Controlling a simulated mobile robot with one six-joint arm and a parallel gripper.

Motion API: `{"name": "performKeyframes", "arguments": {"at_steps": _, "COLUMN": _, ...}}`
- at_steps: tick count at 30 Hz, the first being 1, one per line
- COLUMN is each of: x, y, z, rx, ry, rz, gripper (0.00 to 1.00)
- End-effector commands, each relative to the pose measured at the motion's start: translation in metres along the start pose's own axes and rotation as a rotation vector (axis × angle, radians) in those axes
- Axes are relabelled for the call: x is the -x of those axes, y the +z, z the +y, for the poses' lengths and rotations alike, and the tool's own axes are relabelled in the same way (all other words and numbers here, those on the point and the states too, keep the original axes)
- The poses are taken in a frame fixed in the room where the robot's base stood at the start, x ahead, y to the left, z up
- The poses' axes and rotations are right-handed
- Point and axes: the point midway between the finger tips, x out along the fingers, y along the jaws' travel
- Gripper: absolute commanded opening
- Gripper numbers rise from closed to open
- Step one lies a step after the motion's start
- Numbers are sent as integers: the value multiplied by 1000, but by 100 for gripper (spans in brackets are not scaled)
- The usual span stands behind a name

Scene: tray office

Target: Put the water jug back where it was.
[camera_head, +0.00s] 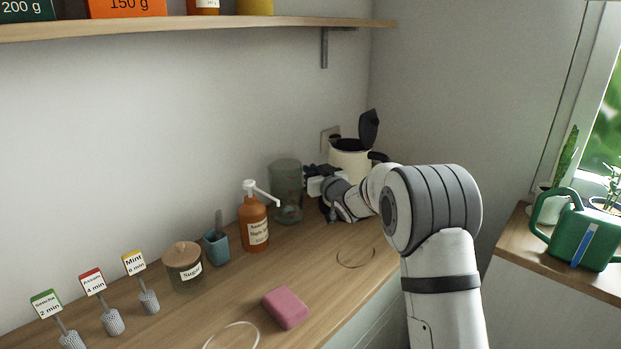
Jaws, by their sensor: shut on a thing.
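The water jug (287,190), a clear greenish vessel, is upright at the back of the counter, right of the orange pump bottle. Whether its base touches the counter or is slightly above it, I cannot tell. My gripper (311,178) is at the jug's right side, shut on it; the fingertips and the jug's handle are hard to make out. Two thin ring outlines show on the counter: one (355,268) in front of my forearm, one (232,324) at the front edge, cut by the picture's bottom.
A cream kettle (348,162) with its black lid up stands behind my gripper. Left of the jug are the pump bottle (254,226), a blue cup (216,249), a sugar jar (184,268) and labelled tea infusers (149,301). A pink block (285,308) lies in front. A shelf (200,25) hangs above.

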Motion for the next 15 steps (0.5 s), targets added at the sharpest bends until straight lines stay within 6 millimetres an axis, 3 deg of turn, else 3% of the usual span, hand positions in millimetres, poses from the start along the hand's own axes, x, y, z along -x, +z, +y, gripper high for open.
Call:
{"name": "performKeyframes", "arguments": {"at_steps": 3, "x": 0, "y": 14, "z": 0, "rx": -1, "ry": 0, "rz": 3, "gripper": 0}}
{"name": "performKeyframes", "arguments": {"at_steps": 13, "x": 0, "y": 18, "z": 0, "rx": -1, "ry": -1, "rz": 4, "gripper": 0}}
{"name": "performKeyframes", "arguments": {"at_steps": 14, "x": 0, "y": 20, "z": -1, "rx": 0, "ry": 0, "rz": 1, "gripper": 12}}
{"name": "performKeyframes", "arguments": {"at_steps": 15, "x": 0, "y": 19, "z": -1, "rx": 0, "ry": -1, "rz": 1, "gripper": 15}}
